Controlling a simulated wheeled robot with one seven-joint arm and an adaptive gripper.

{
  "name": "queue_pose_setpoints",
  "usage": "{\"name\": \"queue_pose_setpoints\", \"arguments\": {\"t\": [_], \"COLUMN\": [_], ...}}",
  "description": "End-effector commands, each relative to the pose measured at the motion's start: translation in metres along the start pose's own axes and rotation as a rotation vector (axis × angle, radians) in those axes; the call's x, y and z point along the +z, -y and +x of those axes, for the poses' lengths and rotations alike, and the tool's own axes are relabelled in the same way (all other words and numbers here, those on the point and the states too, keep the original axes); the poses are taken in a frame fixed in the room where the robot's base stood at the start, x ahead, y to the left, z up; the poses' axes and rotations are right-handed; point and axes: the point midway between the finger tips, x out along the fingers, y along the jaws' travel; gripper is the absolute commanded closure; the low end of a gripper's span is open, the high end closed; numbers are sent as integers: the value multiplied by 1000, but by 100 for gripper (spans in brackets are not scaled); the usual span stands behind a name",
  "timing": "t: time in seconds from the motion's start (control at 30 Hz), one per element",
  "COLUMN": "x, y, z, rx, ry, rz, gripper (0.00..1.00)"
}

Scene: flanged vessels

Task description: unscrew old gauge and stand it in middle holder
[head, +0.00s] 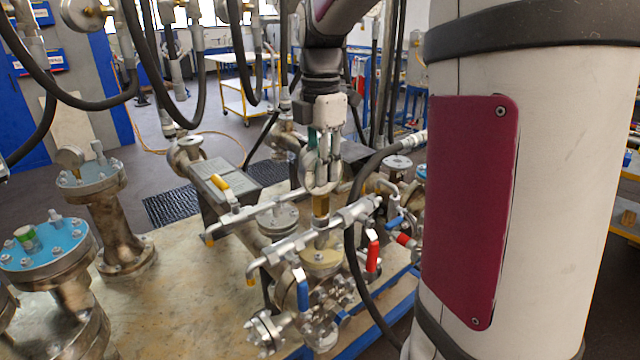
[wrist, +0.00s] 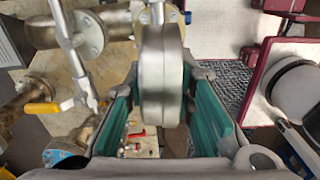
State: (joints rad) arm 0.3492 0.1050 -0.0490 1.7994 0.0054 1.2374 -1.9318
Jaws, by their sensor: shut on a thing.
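My gripper (head: 322,165) points down over the pipework in the middle of the head view and is shut on a round metal gauge (head: 314,183). In the wrist view the gauge (wrist: 160,75) is edge-on between the green finger pads of my gripper (wrist: 161,90). A brass-coloured fitting (head: 321,205) is directly below the gauge, above the silver valve manifold (head: 330,226). I cannot tell whether the gauge is still threaded in. I cannot make out the middle holder for certain.
Blue-topped flanged vessels (head: 92,178) stand at the left, the far one with another round gauge (head: 68,157). Valve handles, yellow (head: 220,182), blue (head: 303,290) and red (head: 372,256), stick out around the manifold. Black hoses hang close by. The bench top (head: 170,290) has bare room at left-centre.

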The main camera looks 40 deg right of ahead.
Motion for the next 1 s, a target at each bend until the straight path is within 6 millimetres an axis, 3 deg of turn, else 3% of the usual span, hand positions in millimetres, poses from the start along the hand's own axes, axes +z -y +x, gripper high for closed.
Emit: {"name": "queue_pose_setpoints", "arguments": {"t": [0.2,0.3,1.0], "x": [0,0,0], "y": [0,0,0], "z": [-1,-1,-14], "rx": [1,1,1], "ry": [1,1,1], "rz": [-299,-366,-372], "gripper": [100,100,100]}}
